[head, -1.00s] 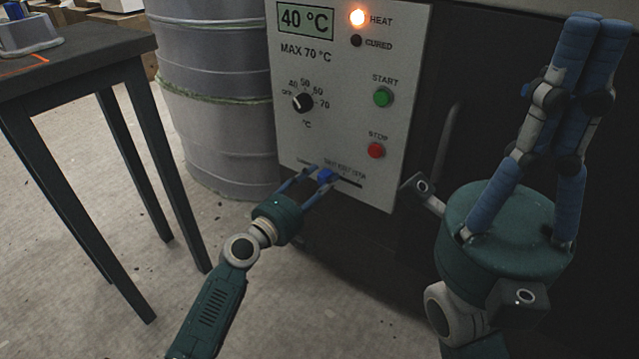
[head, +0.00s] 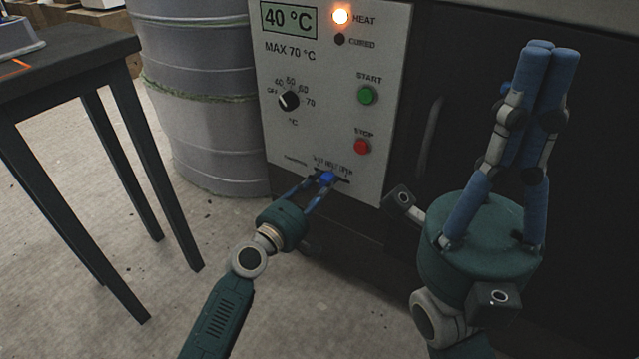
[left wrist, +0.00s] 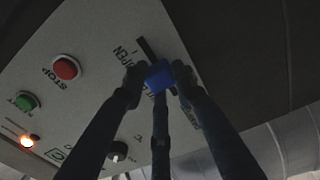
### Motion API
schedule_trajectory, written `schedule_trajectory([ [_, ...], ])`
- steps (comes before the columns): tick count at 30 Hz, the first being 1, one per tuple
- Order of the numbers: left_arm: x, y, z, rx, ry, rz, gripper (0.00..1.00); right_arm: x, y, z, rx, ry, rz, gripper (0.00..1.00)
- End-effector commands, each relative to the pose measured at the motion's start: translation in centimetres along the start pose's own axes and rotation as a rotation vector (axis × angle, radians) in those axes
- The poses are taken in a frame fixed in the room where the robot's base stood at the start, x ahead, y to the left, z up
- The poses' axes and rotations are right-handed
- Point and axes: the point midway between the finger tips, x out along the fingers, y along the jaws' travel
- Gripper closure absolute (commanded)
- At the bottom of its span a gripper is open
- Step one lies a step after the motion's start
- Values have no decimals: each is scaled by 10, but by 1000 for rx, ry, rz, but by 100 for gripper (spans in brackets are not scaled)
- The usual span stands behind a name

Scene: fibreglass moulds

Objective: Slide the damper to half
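The damper is a blue slider knob (head: 327,178) in a dark slot low on the white control panel. My left gripper (head: 320,183) is at the knob, with its fingertips closed around it. In the left wrist view the blue knob (left wrist: 159,75) sits between two dark fingertips that appear to touch its sides, with a third finger below. The slot (left wrist: 146,48) runs on past the knob toward the OPEN label. The other labels are partly hidden by the fingers and too small to read in the head view. My right gripper (head: 546,50) points up, fingers together and empty.
The control panel (head: 330,110) reads 40 °C, with the heat lamp lit. A temperature dial (head: 289,100), green START button (head: 368,95) and red STOP button (head: 362,146) sit above the slot. A grey drum (head: 205,100) stands left, beside a dark table (head: 70,65).

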Motion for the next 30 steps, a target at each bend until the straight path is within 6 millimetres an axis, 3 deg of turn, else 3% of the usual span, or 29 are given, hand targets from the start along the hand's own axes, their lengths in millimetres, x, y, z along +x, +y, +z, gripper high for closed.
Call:
schedule_trajectory([
  [2,0,-1,0,0,1,-1,55,0,0,0,0,0,-1,100],
  [14,-8,-1,-1,0,2,-1,55,0,0,-1,0,2,-2,100],
  [30,-107,-2,-1,1,1,-3,55,0,0,0,0,1,-2,100],
])
